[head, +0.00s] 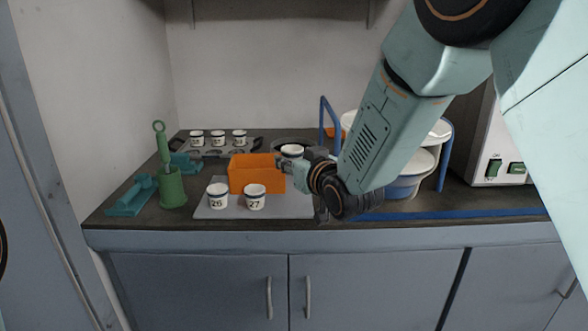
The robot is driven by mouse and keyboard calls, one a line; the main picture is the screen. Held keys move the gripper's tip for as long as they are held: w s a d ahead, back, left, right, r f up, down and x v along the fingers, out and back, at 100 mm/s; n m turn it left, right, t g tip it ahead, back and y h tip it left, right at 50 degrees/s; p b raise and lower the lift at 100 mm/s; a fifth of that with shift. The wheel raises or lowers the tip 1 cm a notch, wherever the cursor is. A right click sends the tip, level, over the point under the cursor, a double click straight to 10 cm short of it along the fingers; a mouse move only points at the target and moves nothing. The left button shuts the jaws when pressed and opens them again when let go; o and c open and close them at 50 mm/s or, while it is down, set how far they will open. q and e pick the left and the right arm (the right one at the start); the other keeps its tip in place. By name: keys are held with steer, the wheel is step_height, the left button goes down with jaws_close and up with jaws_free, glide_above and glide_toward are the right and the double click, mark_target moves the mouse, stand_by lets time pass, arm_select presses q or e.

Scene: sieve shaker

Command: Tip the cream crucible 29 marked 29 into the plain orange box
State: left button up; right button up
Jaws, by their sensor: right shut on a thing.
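The plain orange box (257,181) stands on a grey mat near the middle of the counter. My right gripper (288,164) is just right of the box, its arm coming in from the upper right. It is shut on a small cream crucible (292,149) with a dark band, which looks upright, at about the height of the box rim or just above. Its number cannot be read, and the gripper hides its lower part. I cannot tell whether the crucible overlaps the box opening. My left gripper is not in view.
Crucibles marked 26 (217,197) and 27 (255,198) stand on the grey mat (288,211) in front of the box. Three more crucibles (218,138) stand on a tray behind. A green holder (172,188) is left; a blue-framed rack (443,160) with bowls is right.

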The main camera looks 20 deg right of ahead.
steer(key=s+a+f+n+y, duration=0.1)
steer(key=y, duration=0.1)
steer(key=s+a+f+n+g+y, duration=0.1)
steer(key=f, duration=0.1)
steer(key=shift+s+a+n+y, duration=0.25)
steer(key=shift+s+n+y, duration=0.05)
steer(key=shift+n+y, duration=0.1)
steer(key=s+f+n+g+y, duration=0.3)
steer(key=s+f, duration=0.3)
steer(key=s, duration=0.4)
steer(key=s+d+f+n+g+y, duration=0.1)
steer(key=s+f+n+g+y, duration=0.2)
steer(key=s+f, duration=0.4)
steer(key=shift+s+n+y, duration=0.4)
steer(key=shift+s+y, duration=0.3)
steer(key=shift+s, duration=1.6)
